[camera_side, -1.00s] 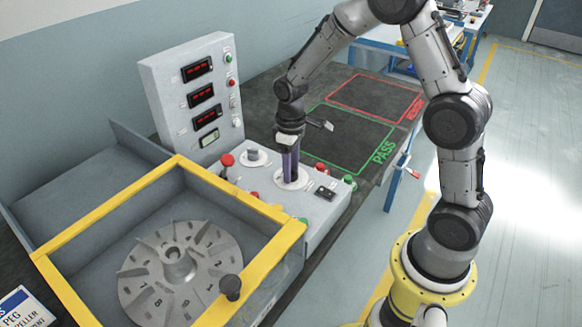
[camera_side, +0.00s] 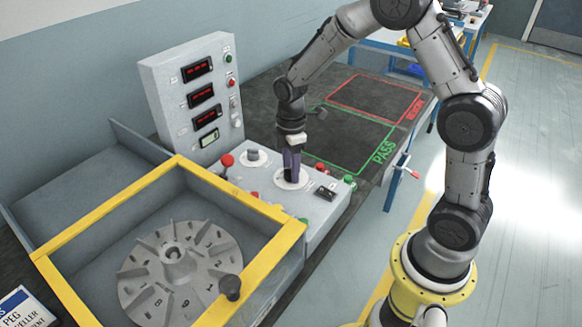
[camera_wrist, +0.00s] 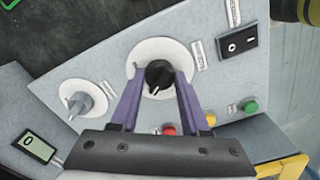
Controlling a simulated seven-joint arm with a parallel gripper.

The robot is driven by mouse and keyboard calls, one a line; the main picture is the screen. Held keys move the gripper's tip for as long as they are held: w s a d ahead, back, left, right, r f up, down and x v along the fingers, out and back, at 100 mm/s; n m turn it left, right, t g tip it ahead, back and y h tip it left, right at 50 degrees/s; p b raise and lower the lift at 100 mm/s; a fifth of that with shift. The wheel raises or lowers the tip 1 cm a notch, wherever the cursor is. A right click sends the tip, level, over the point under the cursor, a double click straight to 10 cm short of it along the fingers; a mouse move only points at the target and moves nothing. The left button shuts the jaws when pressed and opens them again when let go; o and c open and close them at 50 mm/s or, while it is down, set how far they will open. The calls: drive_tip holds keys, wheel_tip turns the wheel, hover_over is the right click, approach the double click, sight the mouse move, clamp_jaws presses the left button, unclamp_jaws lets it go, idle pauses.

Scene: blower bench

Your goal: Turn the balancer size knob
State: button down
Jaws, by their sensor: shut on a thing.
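The knob between my fingers is black with a white pointer line (camera_wrist: 158,76), on a round white dial plate (camera_wrist: 150,52) in the wrist view. My gripper (camera_wrist: 155,80) has purple fingers that reach down to either side of this knob and are shut on it. In the side view my gripper (camera_side: 291,178) stands nearly upright over the dial plate (camera_side: 292,184), and the fingers hide the knob there. A second, grey knob (camera_wrist: 82,102) sits on its own white plate to the left; it also shows in the side view (camera_side: 252,154). I cannot read the labels.
A black rocker switch (camera_wrist: 237,41) and a green button (camera_wrist: 249,107) are on the same panel. A red mushroom button (camera_side: 227,159) stands up at the panel's left. A yellow-framed guard (camera_side: 262,262) surrounds a grey impeller (camera_side: 180,270). An upright display box (camera_side: 195,95) stands behind.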

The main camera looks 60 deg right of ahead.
drive_tip(key=shift+r+n, duration=0.1)
drive_tip(key=shift+n, duration=0.5)
drive_tip(key=shift+c, duration=1.9)
unclamp_jaws()
wheel_tip(320, 180, up, 14)
